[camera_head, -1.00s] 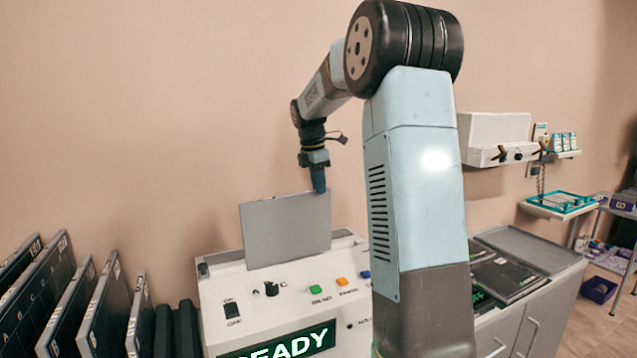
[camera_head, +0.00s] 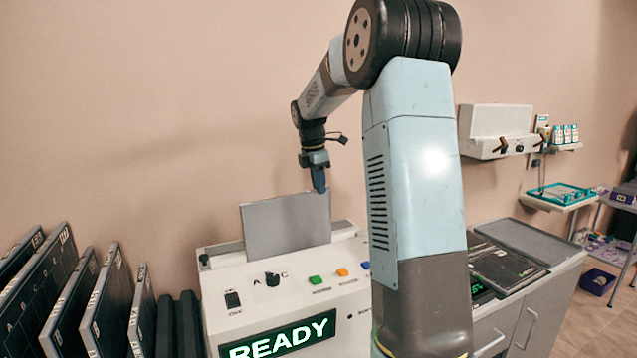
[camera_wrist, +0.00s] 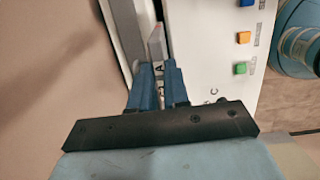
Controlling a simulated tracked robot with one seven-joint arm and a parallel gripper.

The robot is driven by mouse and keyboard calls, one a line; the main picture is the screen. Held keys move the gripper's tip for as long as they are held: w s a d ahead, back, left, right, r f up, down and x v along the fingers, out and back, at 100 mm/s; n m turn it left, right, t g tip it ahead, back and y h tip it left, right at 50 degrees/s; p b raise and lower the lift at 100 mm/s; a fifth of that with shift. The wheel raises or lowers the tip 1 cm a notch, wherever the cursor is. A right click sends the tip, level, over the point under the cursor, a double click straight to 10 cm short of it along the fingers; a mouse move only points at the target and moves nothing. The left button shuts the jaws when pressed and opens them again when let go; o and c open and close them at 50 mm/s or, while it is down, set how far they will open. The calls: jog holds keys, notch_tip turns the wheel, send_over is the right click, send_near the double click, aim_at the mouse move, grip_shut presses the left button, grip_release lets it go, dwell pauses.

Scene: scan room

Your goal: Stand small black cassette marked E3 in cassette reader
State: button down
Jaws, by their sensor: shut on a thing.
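A flat grey cassette (camera_head: 285,226) stands upright at the top of the white cassette reader (camera_head: 262,308). Its lower edge meets the reader's top and looks sunk in the slot; how deep, I cannot tell. My gripper (camera_head: 319,188) is shut on the cassette's upper right corner from above. In the wrist view my gripper (camera_wrist: 158,68) has its blue fingers on either side of the cassette's narrow edge (camera_wrist: 156,46), which has a reddish mark. I cannot read E3 on it. The reader's screen (camera_head: 280,338) shows READY in green.
Several dark cassettes (camera_head: 62,290) lean in a row left of the reader. Coloured buttons (camera_head: 342,272) and a knob sit on its front panel. A grey counter (camera_head: 520,243) with dark flat cassettes (camera_head: 508,268) lies to the right, beyond my arm.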

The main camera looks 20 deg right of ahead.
aim_at(319, 204)
jog(key=shift+f, duration=3.3)
jog(key=c, duration=1)
grip_release()
jog(key=shift+f, duration=0.1)
jog(key=shift+c, duration=0.2)
jog(key=r, duration=0.4)
jog(key=a+r, duration=0.1)
jog(key=r, duration=0.4)
jog(key=a+r, duration=0.1)
jog(key=r, duration=0.3)
jog(key=shift+s+r, duration=0.2)
jog(key=shift+r, duration=0.05)
